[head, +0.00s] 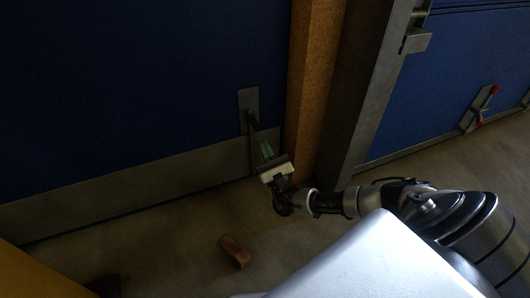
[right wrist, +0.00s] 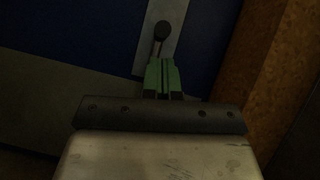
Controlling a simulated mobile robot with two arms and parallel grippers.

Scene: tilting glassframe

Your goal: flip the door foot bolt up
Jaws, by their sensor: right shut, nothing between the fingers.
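The door foot bolt (head: 249,108) is a grey metal plate with a dark rod hanging down from it, low on the blue door near its right edge. In the right wrist view the plate (right wrist: 156,50) stands upright and a dark round knob (right wrist: 162,29) shows just beyond the fingertips. My right gripper (head: 265,147) has green fingers, which are shut and empty, close to the right of the rod. They also show in the right wrist view (right wrist: 162,66). I cannot tell whether they touch the bolt. My left gripper is not in view.
A brown wooden block (head: 234,252) lies on the floor in front of the door. A wooden post (head: 314,80) and a grey metal frame (head: 372,80) stand right of the door. Another blue panel (head: 450,85) with a red-tipped fitting (head: 479,108) is farther right.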

